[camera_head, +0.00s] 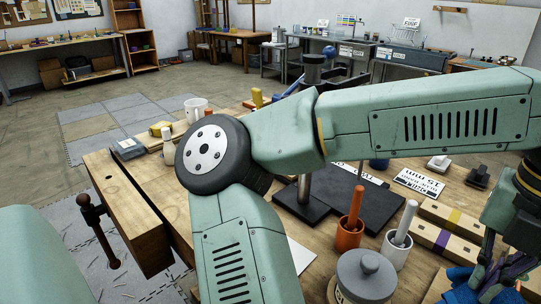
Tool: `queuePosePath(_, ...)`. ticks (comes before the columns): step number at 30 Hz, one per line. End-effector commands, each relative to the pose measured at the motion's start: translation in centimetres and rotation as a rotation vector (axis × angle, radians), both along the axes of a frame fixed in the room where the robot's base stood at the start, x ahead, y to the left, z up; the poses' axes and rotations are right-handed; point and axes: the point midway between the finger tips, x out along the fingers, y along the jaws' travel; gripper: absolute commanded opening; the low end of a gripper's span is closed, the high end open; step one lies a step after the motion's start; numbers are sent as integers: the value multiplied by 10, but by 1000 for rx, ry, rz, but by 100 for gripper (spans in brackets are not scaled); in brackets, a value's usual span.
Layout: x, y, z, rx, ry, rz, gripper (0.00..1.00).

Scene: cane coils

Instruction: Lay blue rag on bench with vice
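A crumpled blue rag (463,287) shows at the bottom right corner, cut by the frame edge. My gripper (497,277) is right at the rag, pointing down, its fingertips partly hidden. I cannot tell whether it is shut on the cloth or only beside it. The near wooden bench (312,240) fills the lower middle. A thick wooden vice jaw (128,212) with a dark handle (98,231) is on its left end. My arm crosses the view and hides part of the benchtop.
The bench carries an orange pot (349,235), a white cup (396,248), a lidded grey jar (365,277), wooden boxes (449,222), a dark board (345,201) and a white mug (196,108). Floor mats (120,112) and open floor lie beyond. Other benches line the walls.

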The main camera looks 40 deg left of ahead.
Motion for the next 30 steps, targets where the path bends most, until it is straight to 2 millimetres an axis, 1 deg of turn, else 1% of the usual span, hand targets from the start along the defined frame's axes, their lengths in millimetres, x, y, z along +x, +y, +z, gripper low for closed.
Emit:
queuePosePath(5, 1, 42, 9, -4, 1, 9, 0)
queuePosePath(18, 5, 173, 29, 0, 0, 12, 0)
queuePosePath(29, 9, 280, 38, -1, 0, 11, 0)
queuePosePath(30, 9, 292, 38, -1, 1, 11, 0)
